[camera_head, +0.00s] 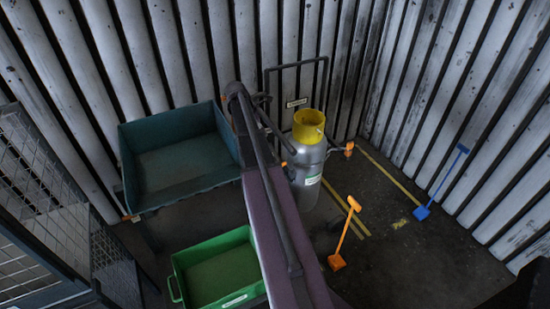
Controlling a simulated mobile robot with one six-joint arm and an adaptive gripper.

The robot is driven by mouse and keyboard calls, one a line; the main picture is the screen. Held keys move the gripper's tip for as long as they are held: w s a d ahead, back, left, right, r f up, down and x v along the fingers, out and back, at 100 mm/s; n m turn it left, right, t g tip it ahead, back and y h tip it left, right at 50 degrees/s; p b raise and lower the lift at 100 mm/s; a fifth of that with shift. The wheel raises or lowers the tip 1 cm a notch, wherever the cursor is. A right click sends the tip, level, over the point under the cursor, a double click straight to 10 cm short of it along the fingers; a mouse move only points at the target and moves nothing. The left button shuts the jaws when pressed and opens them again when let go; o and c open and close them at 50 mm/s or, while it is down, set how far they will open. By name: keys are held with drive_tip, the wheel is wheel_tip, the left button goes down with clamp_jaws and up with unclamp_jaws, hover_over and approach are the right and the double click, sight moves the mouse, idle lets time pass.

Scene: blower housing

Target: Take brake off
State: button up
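No part is plainly recognisable as the brake. A grey metal cylinder (307,184) with a yellow top (309,124) stands upright near the back wall, a label on its front. An orange handle (349,149) shows just right of it, at the end of a thin arm that seems to come from the cylinder. A dark tubular frame (297,64) rises behind the cylinder. My gripper is not in view. A long purple beam with a grey tube, whose belonging I cannot tell, crosses the front and hides some floor and the cylinder's left edge.
A dark teal bin (180,202) and a green bin (222,288) stand left. An orange shovel-like tool (345,235) and a blue one (442,183) stand right. Wire mesh panels (60,230) fill the lower left. Corrugated walls (500,130) close the corner. Floor is clear at lower right.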

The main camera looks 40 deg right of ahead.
sight(275, 154)
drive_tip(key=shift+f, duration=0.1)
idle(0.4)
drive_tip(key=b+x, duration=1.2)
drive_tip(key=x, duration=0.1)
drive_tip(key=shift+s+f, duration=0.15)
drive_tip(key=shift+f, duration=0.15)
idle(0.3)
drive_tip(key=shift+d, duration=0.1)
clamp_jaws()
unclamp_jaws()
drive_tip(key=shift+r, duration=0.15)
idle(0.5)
